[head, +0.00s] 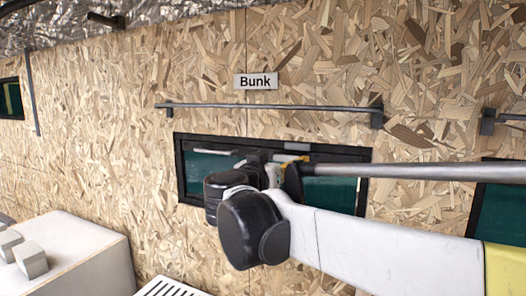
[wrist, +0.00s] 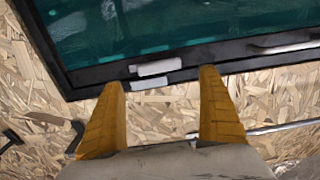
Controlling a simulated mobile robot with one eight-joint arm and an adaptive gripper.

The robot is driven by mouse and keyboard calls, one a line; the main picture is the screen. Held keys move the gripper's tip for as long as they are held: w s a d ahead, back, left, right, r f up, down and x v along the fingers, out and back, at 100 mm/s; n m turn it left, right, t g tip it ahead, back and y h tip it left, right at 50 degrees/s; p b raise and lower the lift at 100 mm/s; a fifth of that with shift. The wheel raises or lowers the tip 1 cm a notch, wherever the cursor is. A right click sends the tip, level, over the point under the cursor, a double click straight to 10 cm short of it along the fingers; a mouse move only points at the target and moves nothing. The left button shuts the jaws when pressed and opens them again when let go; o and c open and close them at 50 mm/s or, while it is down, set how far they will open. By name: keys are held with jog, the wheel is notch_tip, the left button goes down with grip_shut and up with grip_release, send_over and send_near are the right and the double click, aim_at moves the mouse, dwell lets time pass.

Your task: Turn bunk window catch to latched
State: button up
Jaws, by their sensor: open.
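The bunk window (head: 335,190) is a dark-framed teal pane below the "Bunk" sign (head: 255,82). In the wrist view its frame (wrist: 85,78) crosses the upper part. A small pale block (wrist: 156,67) on the frame, seemingly the catch, lies roughly along the edge. A second pale plate (wrist: 150,83) is beside it on the wall; it also shows in the head view (head: 297,146). My gripper (wrist: 160,78) is open, its yellow fingers on either side of these pieces; contact cannot be told. In the head view my gripper (head: 291,159) is at the window's upper edge, hiding the block.
A grey rail (head: 270,107) runs along the wall above the window. A slim grey bar (wrist: 285,45) is on the window frame to the right in the wrist view. A white unit (head: 75,250) stands at lower left. Another window (head: 500,205) is at right.

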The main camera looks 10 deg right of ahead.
aim_at(285, 156)
jog(key=x, duration=0.5)
jog(key=shift+w+d+p, duration=0.1)
jog(key=shift+p, duration=0.25)
jog(key=c, duration=1.2)
